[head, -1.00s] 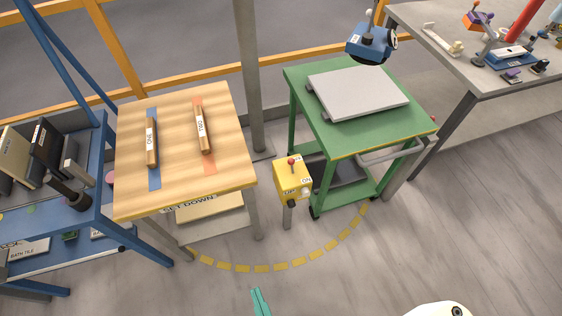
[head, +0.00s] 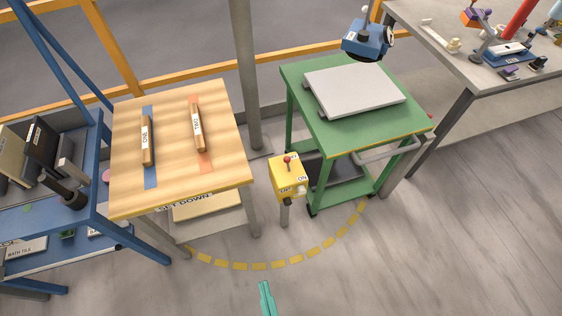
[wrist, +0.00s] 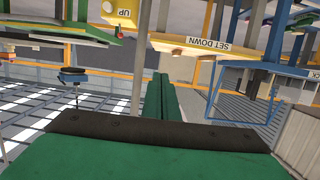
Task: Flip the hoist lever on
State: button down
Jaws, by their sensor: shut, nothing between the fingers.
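The hoist control is a yellow box (head: 287,180) on a grey post between the wooden table and the green cart. A short lever with a red knob (head: 287,160) stands on its top, next to labels reading UP and ON. My gripper (head: 266,286) shows as teal fingers at the bottom of the head view, well apart from the box. Its fingers (wrist: 158,84) are together and empty in the wrist view.
The wooden table (head: 175,178) carries bars marked ONE and TWO. The green cart (head: 390,136) holds a grey slab (head: 355,90), with a blue hoist unit (head: 367,42) above. A dashed yellow floor arc (head: 280,264) lies before the box. The floor in front is clear.

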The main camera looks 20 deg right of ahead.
jog(key=w+f+n+g, duration=0.2)
jog(key=w+f+n, duration=0.4)
jog(key=w+f, duration=0.45)
jog(key=n+h, duration=0.6)
jog(key=h, duration=0.3)
send_near(288, 164)
jog(key=w+a+r, duration=0.1)
jog(key=a, duration=0.3)
jog(key=shift+w+d+r, duration=0.1)
jog(key=shift+w+r, duration=0.1)
jog(key=shift+w, duration=0.05)
jog(key=x, duration=1)
jog(key=shift+s+d+f, duration=0.1)
jog(key=shift+d+f, duration=0.05)
